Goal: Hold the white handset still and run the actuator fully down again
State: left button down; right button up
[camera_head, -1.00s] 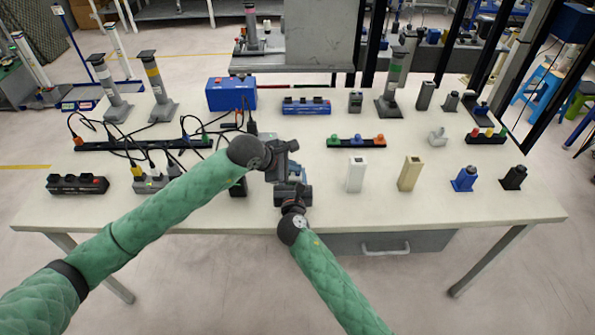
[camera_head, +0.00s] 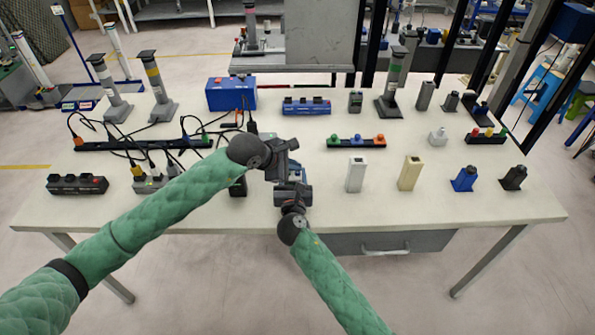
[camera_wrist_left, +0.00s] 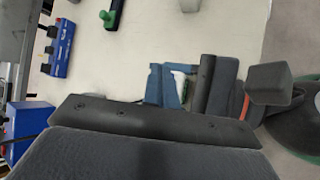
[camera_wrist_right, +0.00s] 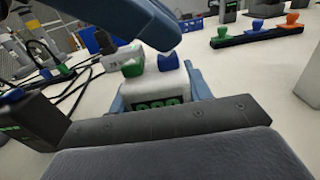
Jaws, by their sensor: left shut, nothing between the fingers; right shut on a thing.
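The white handset (camera_wrist_right: 165,85) has a green button, a blue button and a small green display. It stands between the blue fingers of my right gripper (camera_wrist_right: 155,95), which is shut on it. A white sliver of the handset (camera_wrist_left: 181,78) shows in the left wrist view. My left gripper (camera_head: 288,160) is shut and empty, just above the handset. Its dark finger crosses over the handset, with the tip close to the blue button; I cannot tell whether it touches. Column actuators with green (camera_head: 393,75) and yellow (camera_head: 153,73) bands stand on the table; which one belongs to the handset is unclear.
A blue box (camera_head: 231,94) stands at the back. Black cables lie tangled around a dark strip (camera_head: 110,146) at the left. A strip with coloured knobs (camera_head: 356,141), a white block (camera_head: 356,175) and a beige block (camera_head: 409,173) stand to the right. The front table edge is close.

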pick_arm(q)
jog(key=shift+r, duration=0.7)
notch_tip(320, 180, up, 5)
dwell(0.6)
dwell(0.5)
pick_arm(e)
jog(key=o, duration=1.1)
